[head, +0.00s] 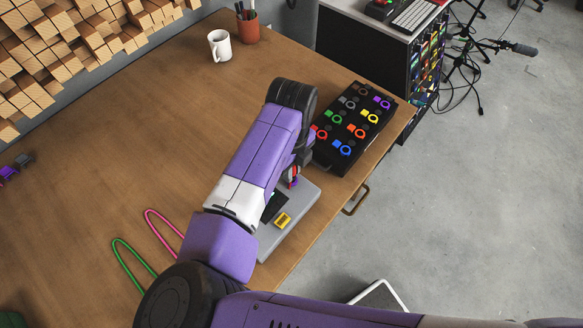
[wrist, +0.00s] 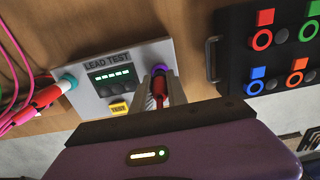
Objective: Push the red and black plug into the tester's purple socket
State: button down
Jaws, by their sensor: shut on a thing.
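The tester (head: 304,212) is a flat grey box near the table's front edge; the wrist view shows it labelled LEAD TEST (wrist: 142,54). Its purple socket (wrist: 160,68) is at the right of its face. The red and black plug (wrist: 159,90) is between the fingers of my gripper (wrist: 163,84), which is shut on it. The plug's front end is at the purple socket, in line with it; I cannot tell how deep it sits. In the head view the plug (head: 293,177) is partly hidden by my arm.
The tester has a yellow TEST button (wrist: 119,108) and a display with green lights (wrist: 112,77). A black panel with coloured rings (head: 352,118) lies close on the right.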

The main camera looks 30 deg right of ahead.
jog(key=shift+f+b, duration=0.4)
jog(key=shift+f, duration=0.25)
jog(key=c, duration=1.2)
grip_release()
jog(key=shift+c, duration=0.2)
jog(key=shift+r, duration=0.15)
notch_tip(320, 180, up, 8)
jog(key=shift+f+b, duration=0.2)
jog(key=shift+b, duration=0.2)
